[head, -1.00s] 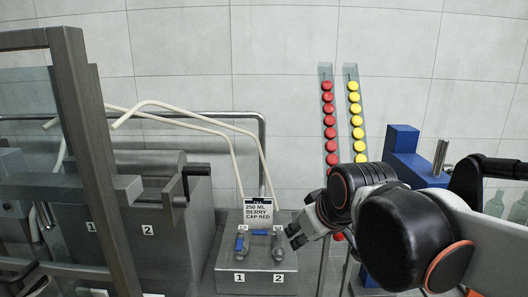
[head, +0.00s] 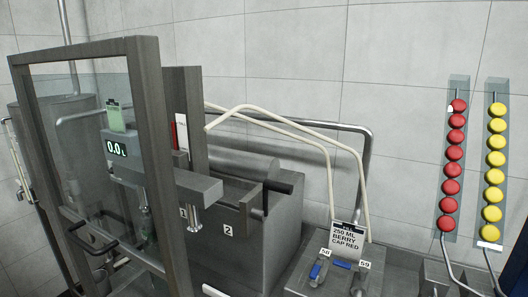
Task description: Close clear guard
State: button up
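The clear guard (head: 150,110) is a see-through panel in a dark grey frame, at the left of the head view. It stands upright and is seen at an angle. Through its pane show a display reading 0.0 (head: 117,148), a green-screened box (head: 116,115) and a dark bar handle (head: 97,247). A second grey upright (head: 186,110) stands just behind its right edge. I cannot tell from this angle how far the guard is swung from its housing. My gripper is out of view.
Grey mixer bodies (head: 262,205) stand right of the guard, with a dark crank handle (head: 276,186). Red caps (head: 453,170) and yellow caps (head: 494,175) hang in columns at right.

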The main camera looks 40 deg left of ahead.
aim_at(155, 266)
jog(key=u, duration=2.55)
jog(key=l, duration=0.1)
